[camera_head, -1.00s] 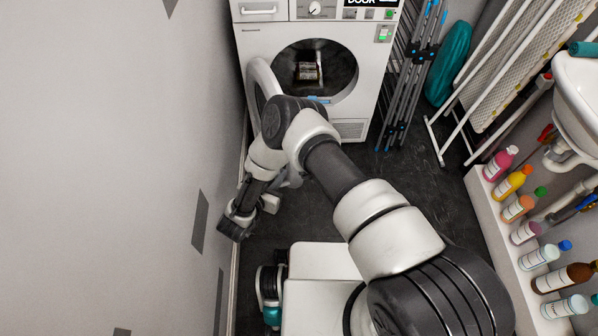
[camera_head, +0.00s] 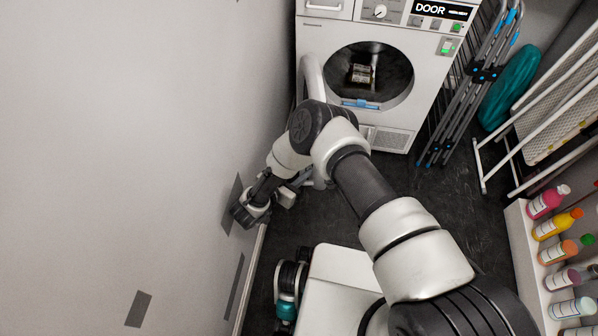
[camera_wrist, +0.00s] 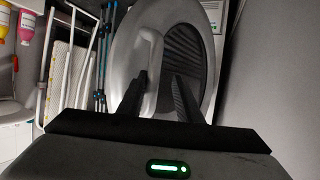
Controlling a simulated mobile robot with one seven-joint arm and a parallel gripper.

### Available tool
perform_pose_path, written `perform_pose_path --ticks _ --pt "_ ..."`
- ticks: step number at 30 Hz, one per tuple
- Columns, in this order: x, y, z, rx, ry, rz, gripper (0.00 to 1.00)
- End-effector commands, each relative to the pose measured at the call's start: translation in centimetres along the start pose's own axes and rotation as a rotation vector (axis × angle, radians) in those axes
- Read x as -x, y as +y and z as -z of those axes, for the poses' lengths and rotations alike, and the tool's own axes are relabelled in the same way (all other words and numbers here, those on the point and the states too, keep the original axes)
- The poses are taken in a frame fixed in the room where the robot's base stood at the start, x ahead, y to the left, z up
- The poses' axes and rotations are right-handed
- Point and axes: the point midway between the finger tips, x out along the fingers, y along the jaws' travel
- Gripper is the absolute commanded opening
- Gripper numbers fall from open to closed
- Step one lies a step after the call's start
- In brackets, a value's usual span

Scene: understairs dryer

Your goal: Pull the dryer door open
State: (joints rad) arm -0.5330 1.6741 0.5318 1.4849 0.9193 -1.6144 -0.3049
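The white dryer (camera_head: 430,55) stands at the back, its round opening uncovered and the drum (camera_head: 385,75) visible inside. Its round door (camera_head: 312,78) is swung out on the left side, seen nearly edge-on and partly hidden by my arm. My gripper (camera_head: 250,208) is low by the left wall, in front of the door. In the wrist view, the door's grey ring (camera_wrist: 125,55) fills the middle. A pale looped handle (camera_wrist: 152,50) shows ahead of and between the fingers of my gripper (camera_wrist: 161,77), nearer the left finger. The fingers are apart; contact with the handle cannot be told.
The left wall (camera_head: 120,130) is close beside my gripper. A folded drying rack (camera_head: 475,90) and an ironing board (camera_head: 555,125) stand right of the dryer. Several bottles (camera_head: 545,202) line a shelf at the right. Dark floor (camera_head: 430,190) is clear in the middle.

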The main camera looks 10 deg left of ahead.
Motion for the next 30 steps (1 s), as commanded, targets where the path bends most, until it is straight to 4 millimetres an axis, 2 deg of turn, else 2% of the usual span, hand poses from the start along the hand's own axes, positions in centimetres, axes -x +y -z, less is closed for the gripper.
perform_pose_path --ticks 10,13,17,24,30 --pt "0.2 0.2 0.1 0.002 0.0 -0.004 0.33" --pt "0.5 0.1 0.6 0.002 0.0 -0.003 0.33" --pt "1.2 0.0 2.6 0.002 0.001 -0.001 0.33" --pt "2.9 -0.2 7.5 -0.003 0.012 0.0 0.33" --pt "3.6 -0.3 9.7 -0.005 0.016 0.0 0.33"
